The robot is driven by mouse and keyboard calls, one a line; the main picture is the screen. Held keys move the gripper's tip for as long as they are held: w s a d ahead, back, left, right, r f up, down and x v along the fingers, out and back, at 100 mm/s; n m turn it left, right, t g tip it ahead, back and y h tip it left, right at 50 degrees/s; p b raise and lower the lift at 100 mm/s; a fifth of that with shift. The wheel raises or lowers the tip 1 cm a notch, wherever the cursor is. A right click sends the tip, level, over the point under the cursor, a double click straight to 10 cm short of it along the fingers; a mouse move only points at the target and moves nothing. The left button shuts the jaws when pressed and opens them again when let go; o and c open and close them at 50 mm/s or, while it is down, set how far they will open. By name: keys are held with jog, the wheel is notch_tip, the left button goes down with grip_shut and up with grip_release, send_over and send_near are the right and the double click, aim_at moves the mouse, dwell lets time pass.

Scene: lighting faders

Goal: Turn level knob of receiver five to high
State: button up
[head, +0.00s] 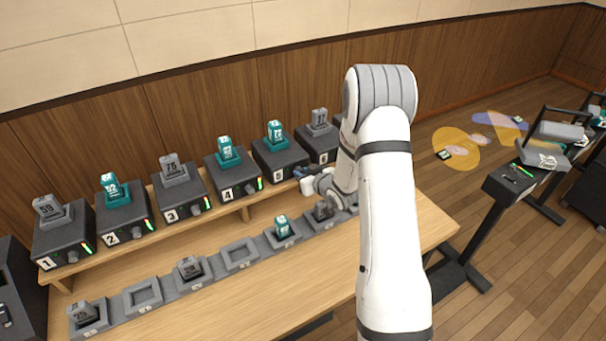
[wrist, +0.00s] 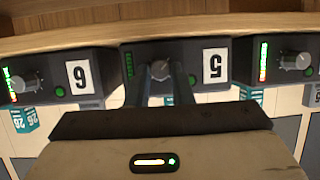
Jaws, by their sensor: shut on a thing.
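Receiver five is a dark box (head: 278,158) on the shelf with a teal pack standing in its top. Its white number label (wrist: 215,66) shows upside down in the wrist view. My gripper (wrist: 160,76) reaches it from the front, its two blue-grey fingers shut on the grey level knob (wrist: 160,69), one on each side. The fingers partly cover the knob, and its pointer direction cannot be told. The level meter (wrist: 128,65) beside it looks green. In the head view my gripper (head: 300,173) hides the knob.
Receiver four (head: 232,175) and receiver six (head: 318,143) stand close on either side, their knobs facing front. A row of grey charging cradles (head: 240,254) runs along the table below. My arm covers the table's right part.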

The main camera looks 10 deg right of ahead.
grip_shut()
jog(key=m+y, duration=0.2)
jog(key=m, duration=0.1)
jog(key=m+y, duration=0.1)
jog(key=m, duration=0.1)
jog(key=shift+w+d+f+b, duration=0.1)
jog(key=shift+d+f+b, duration=0.1)
jog(key=shift+d+b, duration=0.15)
jog(key=shift+d+f+m+t+y+b, duration=0.15)
jog(key=shift+m+y+b, duration=0.6)
jog(key=shift+m, duration=0.9)
jog(key=shift+f+m+t+y+b, duration=0.15)
jog(key=shift+m+y+b, duration=0.15)
jog(key=shift+m+y, duration=1.1)
jog(key=shift+m+h, duration=0.25)
jog(key=shift+m, duration=0.2)
